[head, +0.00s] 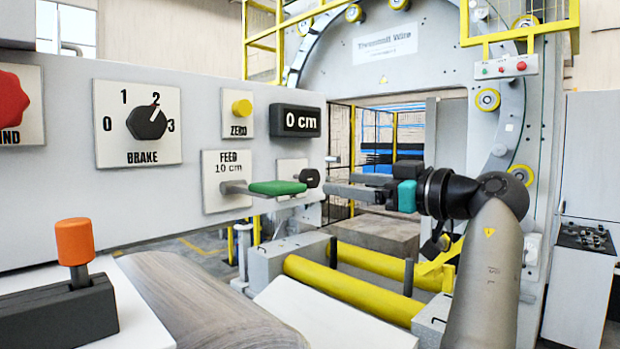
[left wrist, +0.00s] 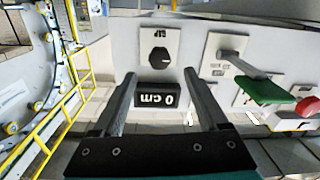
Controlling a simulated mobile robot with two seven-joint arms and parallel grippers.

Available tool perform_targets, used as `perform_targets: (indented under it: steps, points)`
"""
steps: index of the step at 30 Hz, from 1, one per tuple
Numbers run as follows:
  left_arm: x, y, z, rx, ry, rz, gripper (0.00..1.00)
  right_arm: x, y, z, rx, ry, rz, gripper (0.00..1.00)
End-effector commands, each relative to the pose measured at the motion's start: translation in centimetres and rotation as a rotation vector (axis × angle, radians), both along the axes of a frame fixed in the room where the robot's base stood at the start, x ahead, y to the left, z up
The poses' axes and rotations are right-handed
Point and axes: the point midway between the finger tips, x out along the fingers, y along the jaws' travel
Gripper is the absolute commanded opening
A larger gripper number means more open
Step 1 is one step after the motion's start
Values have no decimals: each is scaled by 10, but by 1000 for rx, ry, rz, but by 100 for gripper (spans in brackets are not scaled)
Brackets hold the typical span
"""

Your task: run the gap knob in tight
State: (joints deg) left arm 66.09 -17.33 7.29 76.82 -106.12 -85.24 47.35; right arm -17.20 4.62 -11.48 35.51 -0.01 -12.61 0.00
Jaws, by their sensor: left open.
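The gap knob is a dark round knob on a light square plate. In the head view the knob (head: 308,178) stands out from the panel, its plate partly hidden behind the green feed handle. In the left wrist view the knob (left wrist: 166,68) shows face on, with its GAP label upside down. My left gripper (head: 337,184) is open and empty, level with the knob and a little to its right, fingers pointing left. In the left wrist view the gripper (left wrist: 160,76) has the knob between its fingertips in the picture, apparently still clear of it. My right gripper is not in view.
The feed crank's green handle (head: 278,188) juts out close to the knob. The panel also has a 0 cm display (head: 296,121), a yellow ZERO button (head: 242,108) and a brake dial (head: 147,122) set near 2. Yellow rollers (head: 350,288) lie below; the wrapping ring stands behind.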

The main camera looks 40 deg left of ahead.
Motion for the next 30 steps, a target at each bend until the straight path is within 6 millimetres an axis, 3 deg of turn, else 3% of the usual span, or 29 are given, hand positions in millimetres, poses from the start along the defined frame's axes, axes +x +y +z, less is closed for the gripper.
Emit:
perform_targets:
  steps: [6, 12, 18, 26, 30]
  points:
    - [2, 49, 1, 1, 2, 2, 76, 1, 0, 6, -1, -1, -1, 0]
    - [4, 79, 1, 1, 2, 0, 76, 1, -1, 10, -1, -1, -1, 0]
    - [6, 92, 0, 0, 2, -2, 76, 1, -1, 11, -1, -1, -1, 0]
    - [6, 93, 0, 0, 2, -2, 76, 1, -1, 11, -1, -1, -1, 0]
    - [6, 93, 0, 0, 2, -2, 62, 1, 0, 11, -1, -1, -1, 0]
